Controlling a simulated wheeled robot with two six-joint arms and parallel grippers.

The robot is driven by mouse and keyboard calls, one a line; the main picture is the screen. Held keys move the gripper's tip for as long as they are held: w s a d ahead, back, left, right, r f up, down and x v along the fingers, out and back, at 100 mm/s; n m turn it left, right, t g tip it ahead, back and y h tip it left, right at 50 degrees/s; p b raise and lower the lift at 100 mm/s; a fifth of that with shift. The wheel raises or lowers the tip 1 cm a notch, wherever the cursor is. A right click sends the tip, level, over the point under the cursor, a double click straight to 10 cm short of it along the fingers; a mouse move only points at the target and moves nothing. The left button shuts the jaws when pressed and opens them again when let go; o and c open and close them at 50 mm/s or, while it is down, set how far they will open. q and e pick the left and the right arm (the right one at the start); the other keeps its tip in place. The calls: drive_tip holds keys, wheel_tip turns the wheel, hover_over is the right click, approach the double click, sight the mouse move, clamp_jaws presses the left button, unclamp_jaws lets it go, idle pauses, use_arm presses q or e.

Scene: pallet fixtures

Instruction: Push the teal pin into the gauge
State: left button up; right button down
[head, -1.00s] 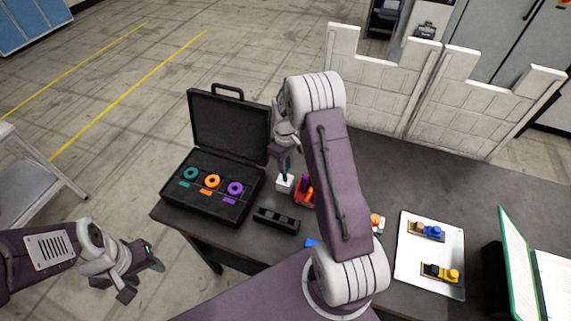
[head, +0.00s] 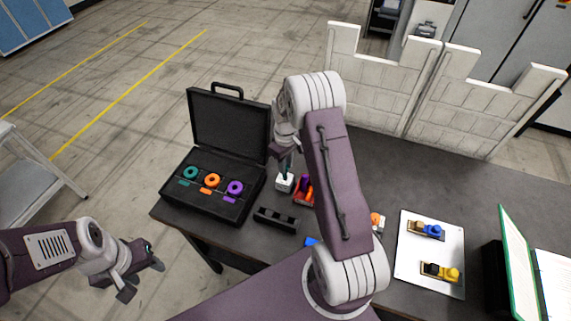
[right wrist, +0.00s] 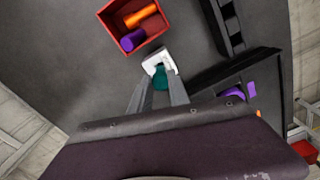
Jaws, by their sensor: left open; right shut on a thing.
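The teal pin (right wrist: 160,78) is between the fingers of my right gripper (right wrist: 162,84), which is shut on it. In the head view my right gripper (head: 283,153) points down, with the teal pin (head: 285,168) below it. The pin's lower end meets the top of a small white block, which looks like the gauge (head: 284,184). The gauge (right wrist: 156,60) also shows in the right wrist view at the fingertips. How deep the pin sits in it cannot be told. My left gripper (head: 143,279) is open and empty, off the table at the lower left.
A red bin (right wrist: 108,17) with an orange and a purple pin stands beside the gauge. An open black case (head: 212,208) with teal, orange and purple rings lies left. A black rack (head: 276,219) is in front. A white board (head: 408,262) with clamps lies right.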

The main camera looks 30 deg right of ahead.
drive_tip(key=shift+f+b, duration=0.55)
drive_tip(key=shift+f, duration=0.4)
drive_tip(key=c, duration=0.8)
unclamp_jaws()
drive_tip(key=shift+o, duration=0.2)
drive_tip(key=shift+r, duration=0.1)
wheel_tip(320, 180, up, 9)
drive_tip(key=p, duration=0.7)
drive_tip(key=shift+p, duration=0.3)
drive_tip(key=shift+c, duration=0.3)
